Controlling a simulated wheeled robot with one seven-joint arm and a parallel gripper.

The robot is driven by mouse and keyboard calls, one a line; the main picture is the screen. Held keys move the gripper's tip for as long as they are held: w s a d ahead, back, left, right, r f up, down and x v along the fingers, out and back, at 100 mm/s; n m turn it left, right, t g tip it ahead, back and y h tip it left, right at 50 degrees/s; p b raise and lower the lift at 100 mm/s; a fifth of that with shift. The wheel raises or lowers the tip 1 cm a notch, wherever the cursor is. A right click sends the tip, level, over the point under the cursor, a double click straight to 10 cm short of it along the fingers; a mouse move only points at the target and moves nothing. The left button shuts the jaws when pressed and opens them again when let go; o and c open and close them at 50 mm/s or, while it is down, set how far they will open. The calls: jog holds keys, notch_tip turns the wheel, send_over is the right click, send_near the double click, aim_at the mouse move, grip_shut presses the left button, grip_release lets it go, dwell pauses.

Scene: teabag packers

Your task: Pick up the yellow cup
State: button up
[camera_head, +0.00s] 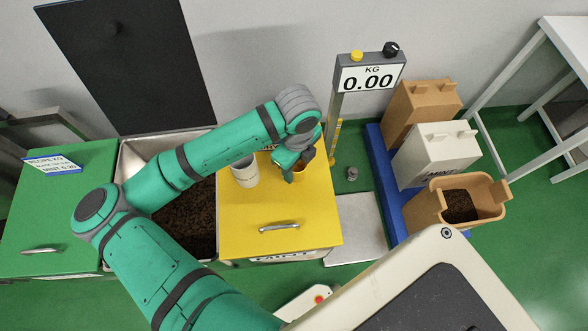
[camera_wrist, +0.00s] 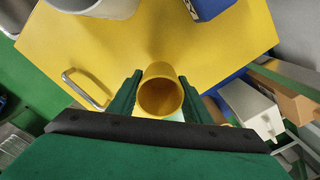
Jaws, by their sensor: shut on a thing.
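The yellow cup (camera_wrist: 160,93) is between the two green fingers of my gripper (camera_wrist: 160,98) in the wrist view, with its round opening facing the camera. My gripper is shut on it. In the head view, the yellow cup (camera_head: 299,174) is partly hidden behind my gripper (camera_head: 294,167), over the yellow cabinet top near its right back part. I cannot tell whether the cup touches the cabinet top.
A white cup (camera_head: 244,172) stands on the yellow cabinet (camera_head: 270,208), left of my gripper. A scale display (camera_head: 368,77) on a post stands behind. Brown and white bins (camera_head: 437,150) stand on a blue platform to the right. An open bin (camera_head: 205,215) of dark material is left.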

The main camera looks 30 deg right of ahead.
jog(key=s+d+r, duration=0.8)
jog(key=s+r, duration=0.1)
jog(key=s, duration=0.2)
jog(key=shift+w+a, duration=0.1)
jog(key=shift+w, duration=0.05)
dwell(0.6)
